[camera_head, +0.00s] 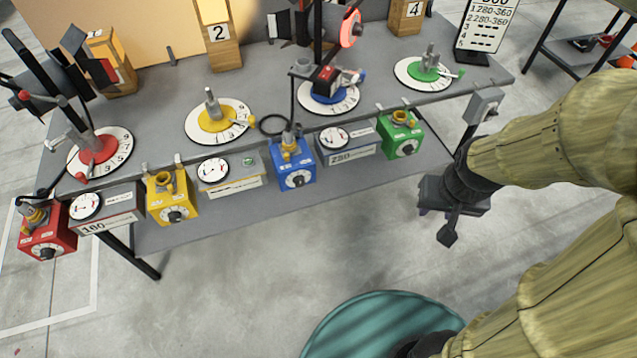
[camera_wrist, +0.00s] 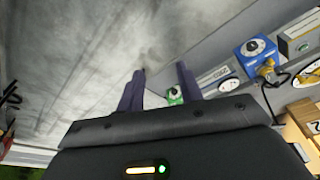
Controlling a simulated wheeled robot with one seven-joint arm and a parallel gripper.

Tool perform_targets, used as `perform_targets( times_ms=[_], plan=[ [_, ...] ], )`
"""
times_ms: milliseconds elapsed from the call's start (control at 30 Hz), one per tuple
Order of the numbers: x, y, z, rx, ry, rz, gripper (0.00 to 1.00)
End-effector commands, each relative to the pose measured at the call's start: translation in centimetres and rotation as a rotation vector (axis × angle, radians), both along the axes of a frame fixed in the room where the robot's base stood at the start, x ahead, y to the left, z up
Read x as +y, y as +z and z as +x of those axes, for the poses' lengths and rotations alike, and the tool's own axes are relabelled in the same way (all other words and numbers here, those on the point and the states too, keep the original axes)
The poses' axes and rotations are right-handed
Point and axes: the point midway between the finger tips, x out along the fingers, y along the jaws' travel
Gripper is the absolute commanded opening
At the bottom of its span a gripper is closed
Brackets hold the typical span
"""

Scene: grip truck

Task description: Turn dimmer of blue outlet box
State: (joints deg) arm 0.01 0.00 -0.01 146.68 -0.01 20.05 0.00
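The blue outlet box (camera_head: 283,172) hangs on the front edge of the grey table, between two gauge panels. Its dimmer is a black knob (camera_head: 297,180) on a white dial on the front face. A yellowish plug with a black cable sits on top of the box. In the wrist view the blue box (camera_wrist: 261,63) is at the upper right, with its dial (camera_wrist: 256,46) in sight. My gripper (camera_head: 437,224) is right of the blue box in the head view, apart from it. Its two dark fingers (camera_wrist: 160,70) are spread with nothing held between them.
The green outlet box (camera_head: 402,140) hangs between the blue box and my gripper. Yellow (camera_head: 172,203) and red (camera_head: 47,238) boxes hang farther left. A grey switch box (camera_head: 484,104) is above my wrist. The floor in front of the table (camera_head: 270,250) is clear.

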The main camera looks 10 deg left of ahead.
Motion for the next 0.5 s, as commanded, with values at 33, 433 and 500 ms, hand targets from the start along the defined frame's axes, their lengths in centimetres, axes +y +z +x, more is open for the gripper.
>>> perform_targets(
  times_ms=[33,433,500],
  plan=[
    [0.01,0.00,0.00,0.000,0.000,0.000,0.36],
    [0.02,-0.03,0.01,0.000,0.000,0.000,0.46],
    [0.11,-0.30,0.09,-0.005,0.001,0.001,0.55]
  ],
)
